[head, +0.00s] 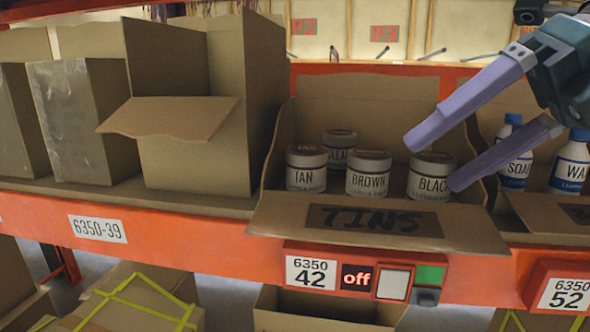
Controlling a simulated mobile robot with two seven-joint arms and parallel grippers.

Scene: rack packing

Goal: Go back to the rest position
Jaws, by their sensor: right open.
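My right gripper (430,163) comes in from the upper right with two purple fingers spread apart. Nothing is between the fingers. Its fingertips are in front of the open cardboard box labelled TINS (285,215), near the tin marked BLACK (423,188), and overlap that tin's right edge in the picture. I cannot tell whether they touch it. Tins marked TAN (307,180) and BROWN (366,185) stand upright to its left, with a partly hidden tin (339,140) behind them. My left gripper is not in view.
Bottles marked SOAP (515,168) and WA (573,172) stand in the box on the right. A tall open cardboard box (190,165) stands left. The orange shelf beam (200,245) carries a display reading off (357,278). More boxes (130,300) are below.

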